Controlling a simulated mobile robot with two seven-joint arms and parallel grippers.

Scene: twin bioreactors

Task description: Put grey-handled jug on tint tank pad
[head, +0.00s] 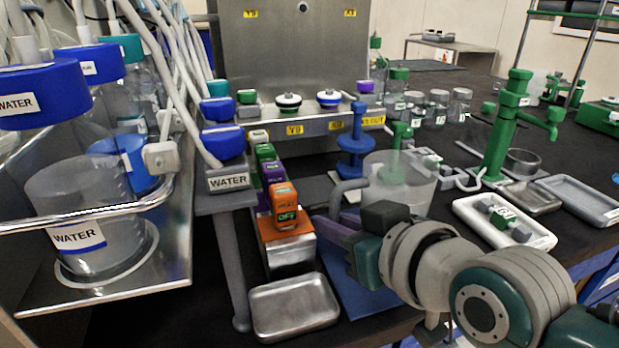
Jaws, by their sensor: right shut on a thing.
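The grey-handled jug (412,187) is a clear, wide jug right of the middle in the head view. Its grey handle is on its left side. My right gripper (338,232) is at the handle, in front and to the left of the jug. It is shut on the jug, though the wrist hides much of the contact and the jug's lower part. I cannot tell whether the jug is lifted. A blue flat pad (362,308) lies below my wrist; I read no tint tank label on it. My left gripper is not in view.
An orange-topped block (287,240) and a metal tray (294,306) are left of my gripper. A blue stand (357,150) is behind it. A white tray (468,212) and green tap stand (503,130) are right. Water vessels (85,215) with hoses fill the left.

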